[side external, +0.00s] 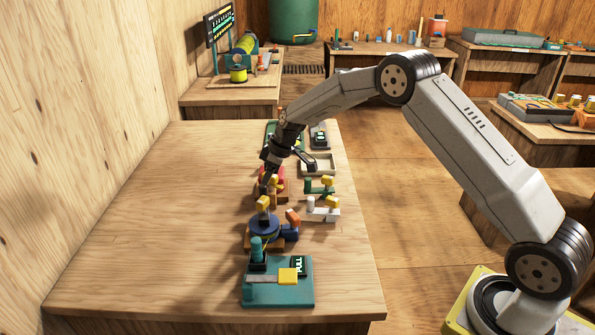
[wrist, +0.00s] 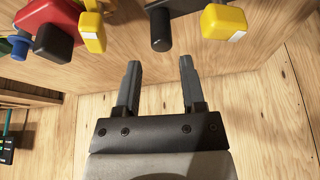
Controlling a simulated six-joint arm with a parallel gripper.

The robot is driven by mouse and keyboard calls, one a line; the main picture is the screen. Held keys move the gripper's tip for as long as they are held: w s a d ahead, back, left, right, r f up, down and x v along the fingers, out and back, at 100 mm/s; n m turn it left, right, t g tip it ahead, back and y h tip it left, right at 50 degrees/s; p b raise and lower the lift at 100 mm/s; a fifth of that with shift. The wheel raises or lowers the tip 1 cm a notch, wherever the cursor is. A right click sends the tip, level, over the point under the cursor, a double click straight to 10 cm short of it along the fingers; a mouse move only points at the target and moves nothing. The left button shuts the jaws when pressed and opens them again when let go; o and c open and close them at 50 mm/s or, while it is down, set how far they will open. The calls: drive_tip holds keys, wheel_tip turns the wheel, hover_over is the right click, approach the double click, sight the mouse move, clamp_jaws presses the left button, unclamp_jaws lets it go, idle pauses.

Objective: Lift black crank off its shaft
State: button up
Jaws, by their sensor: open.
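In the wrist view, a dark crank (wrist: 172,7) with a black cylindrical end (wrist: 160,30) runs along the top edge. A yellow knob (wrist: 223,22) sits to its right. I take this for the black crank; its shaft is not clearly seen. My gripper (wrist: 158,78) is open with nothing between its fingers, and the fingertips are below the crank's black end in the picture, apart from it.
A blue reel (side external: 264,228) stands in front of my gripper, with a teal fixture (side external: 300,293) nearer the table's front edge. Green (side external: 318,187) and white (side external: 322,212) pieces with yellow knobs stand to the right. A tray (side external: 318,166) is behind. The table's left side is clear.

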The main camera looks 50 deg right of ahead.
sight(263, 187)
drive_tip(key=shift+x, duration=2.55)
drive_tip(key=shift+s, duration=0.1)
clamp_jaws()
